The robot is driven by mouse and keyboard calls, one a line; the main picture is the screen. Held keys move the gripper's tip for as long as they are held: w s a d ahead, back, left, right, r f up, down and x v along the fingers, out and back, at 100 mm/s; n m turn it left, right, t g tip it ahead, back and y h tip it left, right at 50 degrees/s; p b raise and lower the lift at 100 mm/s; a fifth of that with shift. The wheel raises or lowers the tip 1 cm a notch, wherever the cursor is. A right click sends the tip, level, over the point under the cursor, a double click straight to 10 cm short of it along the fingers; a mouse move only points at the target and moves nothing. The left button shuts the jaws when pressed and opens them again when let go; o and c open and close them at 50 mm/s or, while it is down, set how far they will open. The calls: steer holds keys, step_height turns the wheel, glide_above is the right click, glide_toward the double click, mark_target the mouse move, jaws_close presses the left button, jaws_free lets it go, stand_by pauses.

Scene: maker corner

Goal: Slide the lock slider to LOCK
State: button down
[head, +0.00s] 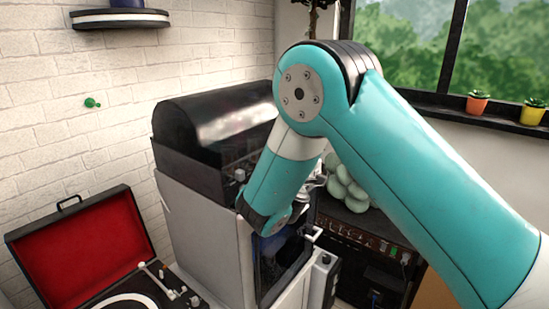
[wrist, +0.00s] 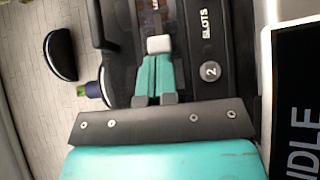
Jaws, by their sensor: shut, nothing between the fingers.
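My gripper (wrist: 156,58) shows in the wrist view, its two teal fingers together with nothing between them. A small pale grey block (wrist: 158,44), which looks like the lock slider's knob, is right at the fingertips; I cannot tell whether they touch. In the head view, the grey and black machine (head: 205,220) stands in the middle. My arm reaches over its right front, and my fingers and the slider are hidden there.
In the wrist view, a round button marked 2 (wrist: 211,71) sits beside the "SLOTS" lettering, right of the fingers. In the head view, an open red-lined record player (head: 85,250) stands at left. A dark amplifier-like box (head: 365,250) and pale green round shapes (head: 345,188) are at right.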

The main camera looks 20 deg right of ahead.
steer(key=shift+w+d+r+p, duration=0.1)
steer(key=shift+w+d+p, duration=0.2)
steer(key=shift+w+d, duration=0.25)
steer(key=shift+w+d+p, duration=0.3)
steer(key=shift+w+d, duration=0.05)
steer(key=shift+d, duration=0.4)
steer(key=s+a+b, duration=0.1)
steer(key=a, duration=0.1)
steer(key=s+a+b, duration=0.1)
steer(key=b, duration=0.1)
steer(key=shift+s+a+f, duration=0.3)
steer(key=shift+a+f, duration=0.05)
steer(key=shift+f, duration=0.05)
steer(key=s+b, duration=0.1)
steer(key=s, duration=0.1)
steer(key=s+b, duration=0.1)
steer(key=s, duration=0.2)
steer(key=s+a+b, duration=0.1)
steer(key=s+b, duration=0.1)
steer(key=s, duration=0.1)
steer(key=shift+s+r, duration=0.15)
steer(key=shift+s, duration=0.1)
steer(key=shift+s+a+r, duration=0.1)
steer(key=shift+s+r, duration=0.1)
steer(key=shift+s, duration=0.4)
